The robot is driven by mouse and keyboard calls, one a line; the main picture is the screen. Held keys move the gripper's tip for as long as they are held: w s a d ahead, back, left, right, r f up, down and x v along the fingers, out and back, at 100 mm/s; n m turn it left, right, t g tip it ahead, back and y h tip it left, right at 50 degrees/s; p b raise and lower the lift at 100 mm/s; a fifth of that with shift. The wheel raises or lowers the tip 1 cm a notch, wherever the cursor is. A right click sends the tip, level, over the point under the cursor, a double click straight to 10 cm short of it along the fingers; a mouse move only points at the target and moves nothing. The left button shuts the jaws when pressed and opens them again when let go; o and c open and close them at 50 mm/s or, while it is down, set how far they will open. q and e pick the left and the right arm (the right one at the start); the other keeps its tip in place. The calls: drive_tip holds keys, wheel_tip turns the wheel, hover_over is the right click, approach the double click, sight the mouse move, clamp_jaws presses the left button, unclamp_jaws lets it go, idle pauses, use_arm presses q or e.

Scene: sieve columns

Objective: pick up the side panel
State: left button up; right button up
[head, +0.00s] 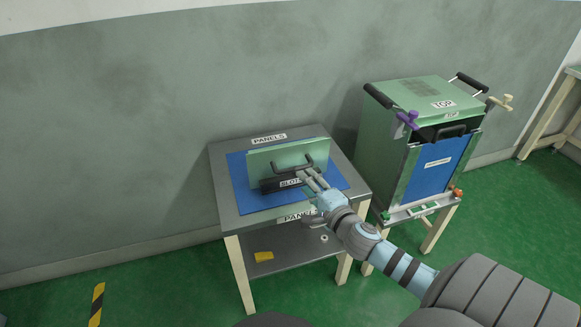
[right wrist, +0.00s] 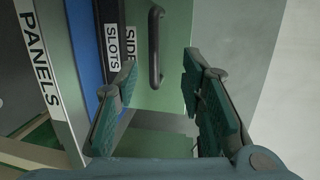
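The side panel (head: 262,161) is a flat green plate standing upright in a dark slotted holder (head: 270,187) on the table. It has a black bar handle (head: 306,160) on its front face. In the right wrist view the panel (right wrist: 176,30), its handle (right wrist: 155,48) and the SIDE label (right wrist: 131,41) show close ahead. My right gripper (head: 305,176) is in front of the panel's right part, near the handle. In the wrist view its fingers (right wrist: 160,75) are open, with nothing held between them; the handle appears beyond them. My left gripper is out of view.
The holder stands on a blue mat (head: 237,182) on a grey table (head: 222,172) labelled PANELS. A green cabinet (head: 377,140) with a blue front panel (head: 432,163) and clamps stands to the right. A yellow item (head: 264,257) lies on the lower shelf.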

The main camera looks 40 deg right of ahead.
sight(291, 171)
drive_tip(key=x, duration=0.6)
drive_tip(key=f+x, duration=0.1)
drive_tip(key=x, duration=0.3)
drive_tip(key=shift+w+a, duration=0.1)
drive_tip(key=shift+a, duration=0.1)
clamp_jaws()
